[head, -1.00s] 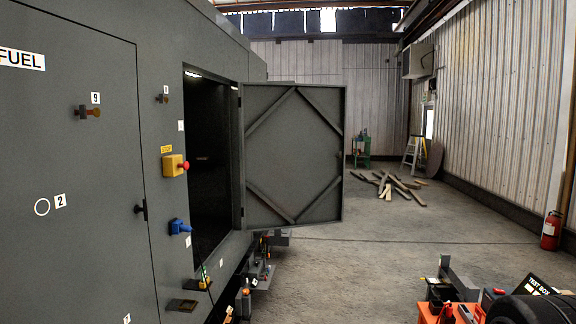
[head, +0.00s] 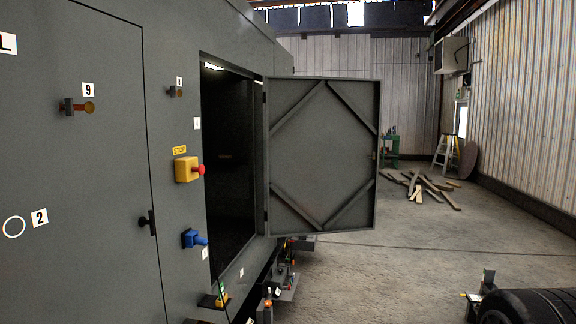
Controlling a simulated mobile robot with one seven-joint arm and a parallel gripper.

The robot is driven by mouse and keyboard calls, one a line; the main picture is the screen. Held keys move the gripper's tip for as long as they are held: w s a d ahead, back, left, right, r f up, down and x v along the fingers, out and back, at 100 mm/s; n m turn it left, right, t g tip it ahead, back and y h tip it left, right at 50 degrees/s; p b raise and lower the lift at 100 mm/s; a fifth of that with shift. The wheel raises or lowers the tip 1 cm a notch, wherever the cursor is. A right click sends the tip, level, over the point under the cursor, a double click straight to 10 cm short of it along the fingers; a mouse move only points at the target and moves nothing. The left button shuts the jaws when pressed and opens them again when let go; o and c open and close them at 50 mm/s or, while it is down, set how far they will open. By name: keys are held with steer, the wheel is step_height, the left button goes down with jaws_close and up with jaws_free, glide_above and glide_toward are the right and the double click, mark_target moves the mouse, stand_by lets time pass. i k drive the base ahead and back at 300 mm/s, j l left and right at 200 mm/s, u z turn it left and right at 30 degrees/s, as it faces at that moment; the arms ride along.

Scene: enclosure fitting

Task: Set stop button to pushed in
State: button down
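The stop button is a red mushroom head (head: 199,170) on a yellow box (head: 182,168). The box is fixed to the grey enclosure wall, left of the open doorway. A yellow label (head: 179,150) sits just above it. The red head stands out from the right side of the box; I cannot tell from this view whether it is pushed in. My gripper is not in view.
A grey braced door (head: 322,155) stands open to the right of the dark doorway. A blue fitting (head: 193,238) is below the stop button. A black tyre (head: 525,306) lies at the bottom right. The concrete floor (head: 400,250) in between is mostly clear.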

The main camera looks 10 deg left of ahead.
mark_target(200, 169)
steer(key=i+j+u, duration=0.1)
steer(key=i+u, duration=0.2)
steer(key=i, duration=0.75)
steer(key=i+l+u, duration=0.25)
steer(key=i, duration=0.75)
steer(key=i+j, duration=0.05)
steer(key=j, duration=0.05)
